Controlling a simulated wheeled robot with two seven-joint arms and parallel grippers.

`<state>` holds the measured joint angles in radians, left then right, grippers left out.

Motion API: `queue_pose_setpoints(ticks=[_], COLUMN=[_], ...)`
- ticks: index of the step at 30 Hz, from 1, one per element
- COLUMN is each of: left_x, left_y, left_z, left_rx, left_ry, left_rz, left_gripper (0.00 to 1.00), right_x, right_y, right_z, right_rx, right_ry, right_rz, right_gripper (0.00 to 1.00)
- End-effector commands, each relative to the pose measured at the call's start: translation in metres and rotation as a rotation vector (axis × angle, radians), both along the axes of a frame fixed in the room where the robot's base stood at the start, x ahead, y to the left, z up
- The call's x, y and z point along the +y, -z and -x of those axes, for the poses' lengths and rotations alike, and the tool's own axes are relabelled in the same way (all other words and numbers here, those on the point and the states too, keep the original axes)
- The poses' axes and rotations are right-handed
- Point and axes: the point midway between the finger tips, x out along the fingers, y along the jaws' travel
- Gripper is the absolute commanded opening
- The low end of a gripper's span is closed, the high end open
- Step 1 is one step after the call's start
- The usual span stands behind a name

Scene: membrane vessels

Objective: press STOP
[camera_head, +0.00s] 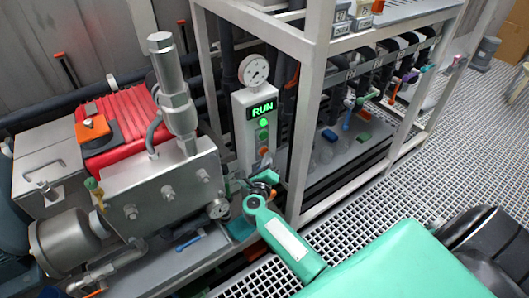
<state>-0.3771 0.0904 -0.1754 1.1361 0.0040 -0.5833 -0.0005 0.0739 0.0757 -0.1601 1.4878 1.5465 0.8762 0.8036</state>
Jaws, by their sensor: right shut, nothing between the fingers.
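A grey control box (246,148) stands upright in the middle of the view, with a lit green RUN display (262,108). Below the display are a bright green round light or button (263,123), a second green button (263,136) and a red-orange button (263,151). I cannot read any label on the buttons. My right gripper (262,177) is shut and empty, just below the red-orange button at the foot of the box. I cannot tell whether it touches the box. The gripper hides the lowest part of the box. My left gripper is not in view.
A round gauge (254,70) sits on top of the box. A metal pump block (165,188) with a tall cylinder and a red ribbed cover (115,125) stand to the left. A white frame post (305,130) rises close on the right. Grating floor (450,165) lies open at right.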

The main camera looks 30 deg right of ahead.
Motion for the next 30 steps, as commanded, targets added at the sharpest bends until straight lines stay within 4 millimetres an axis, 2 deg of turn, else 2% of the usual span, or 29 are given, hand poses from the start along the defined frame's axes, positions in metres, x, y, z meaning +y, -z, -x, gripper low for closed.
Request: queue_pose_setpoints(ticks=[30], left_x=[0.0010], left_y=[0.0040], left_z=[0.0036], left_rx=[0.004], left_ry=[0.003], left_rz=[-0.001], left_gripper=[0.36], right_x=[0.0006], right_y=[-0.0006], right_z=[-0.0083], right_rx=[-0.001], right_ry=[0.000], right_rz=[0.001], right_gripper=[0.00])
